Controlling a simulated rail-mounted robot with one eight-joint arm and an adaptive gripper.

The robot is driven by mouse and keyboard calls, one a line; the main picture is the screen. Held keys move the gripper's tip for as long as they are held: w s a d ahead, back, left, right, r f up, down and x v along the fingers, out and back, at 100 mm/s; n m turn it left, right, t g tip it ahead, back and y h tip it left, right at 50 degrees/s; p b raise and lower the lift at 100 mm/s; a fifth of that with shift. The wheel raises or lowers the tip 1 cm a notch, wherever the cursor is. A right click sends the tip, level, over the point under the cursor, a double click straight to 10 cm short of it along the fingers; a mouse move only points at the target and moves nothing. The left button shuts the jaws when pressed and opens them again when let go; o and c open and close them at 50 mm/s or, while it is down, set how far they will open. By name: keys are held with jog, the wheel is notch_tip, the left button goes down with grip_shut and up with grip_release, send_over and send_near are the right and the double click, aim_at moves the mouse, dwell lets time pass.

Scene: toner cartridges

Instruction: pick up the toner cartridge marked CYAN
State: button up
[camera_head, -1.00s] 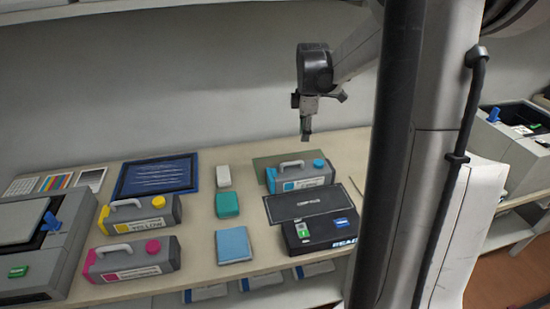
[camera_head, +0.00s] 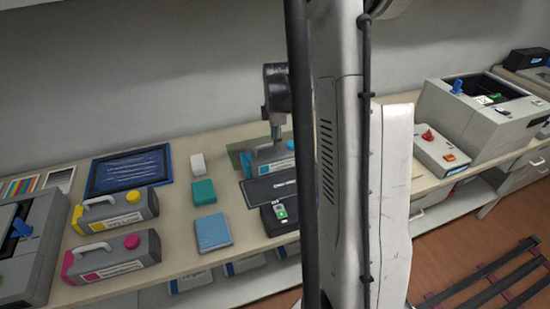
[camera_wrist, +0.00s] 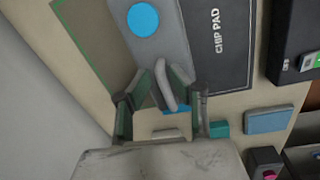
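The cyan toner cartridge is a grey body with a blue round cap and pale handle. It lies at the back of the bench in the head view (camera_head: 262,158), partly hidden by my gripper and arm. In the wrist view the cartridge (camera_wrist: 168,38) runs up from my gripper, its cap at top left. My gripper (camera_wrist: 168,78) is above the cartridge with its green-padded fingers apart, one on each side of the handle. No clear grip on the handle shows. In the head view the fingertips (camera_head: 276,135) are down at the cartridge.
Yellow (camera_head: 115,212) and magenta (camera_head: 112,256) cartridges lie at the left. A dark chip pad (camera_head: 266,190) lies in front of the cyan cartridge, with a black device (camera_head: 278,216) nearer. A white block, a teal block (camera_head: 204,192) and a blue pad (camera_head: 213,232) stand between.

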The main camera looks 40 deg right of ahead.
aim_at(275, 154)
jog(key=shift+w+f, duration=0.2)
jog(key=shift+f, duration=1.5)
jog(key=shift+c, duration=0.2)
grip_shut()
